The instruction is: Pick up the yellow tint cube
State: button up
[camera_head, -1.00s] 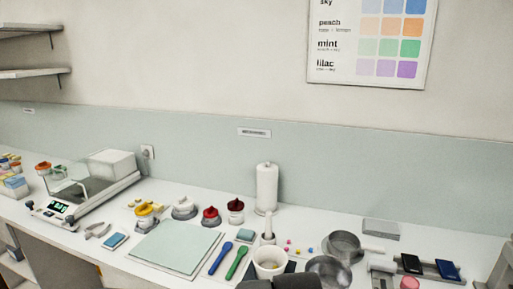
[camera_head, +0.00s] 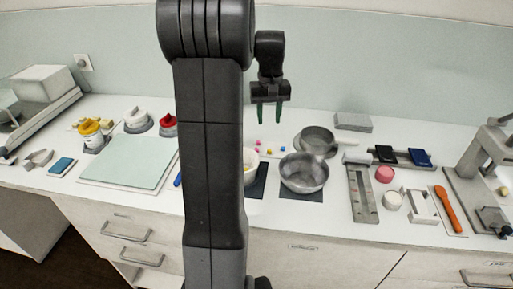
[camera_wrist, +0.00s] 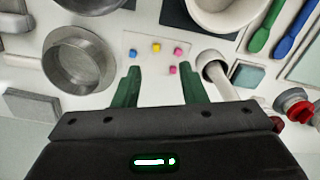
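The yellow tint cube (camera_wrist: 156,47) lies on the white counter among several small cubes. In the wrist view a blue cube (camera_wrist: 132,53) is on its left, and a pink cube (camera_wrist: 178,52) and a magenta cube (camera_wrist: 172,69) are on its right. The yellow cube is a tiny spot in the head view (camera_head: 268,152). My gripper (camera_wrist: 160,72) is open with green fingers apart and nothing between them. In the wrist view the yellow cube shows just beyond the fingertips, between their lines. In the head view my gripper (camera_head: 268,117) hangs above the counter behind the cubes.
A metal pan (camera_head: 316,138) and a metal bowl (camera_head: 304,174) stand right of the cubes. My arm hides part of the counter in the head view.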

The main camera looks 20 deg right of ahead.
jog(key=w+d, duration=0.1)
jog(key=w, duration=0.1)
send_over(269, 153)
notch_tip(269, 153, down, 9)
jog(key=shift+r, duration=0.1)
jog(key=shift+w+d+f+p, duration=0.1)
jog(key=shift+f+p, duration=0.6)
jog(key=shift+f, duration=1.95)
grip_shut()
